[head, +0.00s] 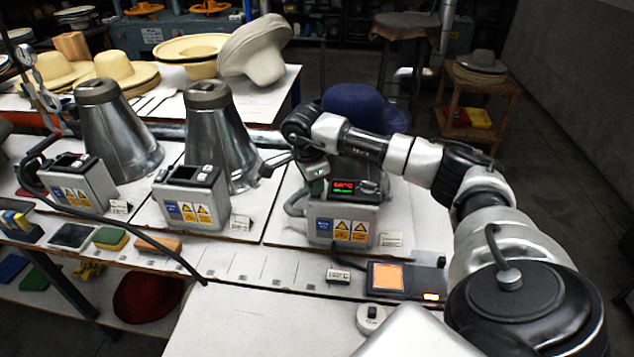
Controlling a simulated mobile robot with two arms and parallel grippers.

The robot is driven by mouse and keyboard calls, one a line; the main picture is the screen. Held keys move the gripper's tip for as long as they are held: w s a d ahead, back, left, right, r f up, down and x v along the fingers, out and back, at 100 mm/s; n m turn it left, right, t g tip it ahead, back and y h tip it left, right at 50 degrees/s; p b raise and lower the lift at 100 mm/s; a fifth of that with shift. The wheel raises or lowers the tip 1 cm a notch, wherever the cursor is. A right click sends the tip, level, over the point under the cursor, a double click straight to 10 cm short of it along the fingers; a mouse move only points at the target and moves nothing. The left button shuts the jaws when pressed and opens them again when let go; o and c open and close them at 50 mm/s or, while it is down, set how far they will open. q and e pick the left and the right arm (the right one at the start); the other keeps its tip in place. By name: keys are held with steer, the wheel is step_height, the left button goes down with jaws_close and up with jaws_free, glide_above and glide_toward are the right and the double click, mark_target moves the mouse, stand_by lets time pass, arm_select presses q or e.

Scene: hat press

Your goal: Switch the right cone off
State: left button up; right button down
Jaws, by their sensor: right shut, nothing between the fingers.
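The right cone is mostly hidden under a dark blue hat (352,104) and behind my right arm. Its control box (343,222) stands in front, with warning labels on the face. A display (343,187) on the box is lit with red digits and a green line below. My right gripper (318,188) is shut and empty, pointing down at the left part of the box's top. A small green glow shows by the gripper. I cannot tell whether the fingertips touch the box, and the switch is not clearly visible. My left gripper is not in view.
The middle cone (213,135) and left cone (118,135) stand bare with dark displays on their boxes. An orange-lit panel (387,277) and a small white device (371,318) lie in front. Straw hats (118,68) stand behind. The white front table (270,320) is largely clear.

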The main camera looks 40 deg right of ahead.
steer(key=shift+f, duration=0.15)
steer(key=shift+r+p, duration=2.45)
steer(key=shift+r, duration=1.1)
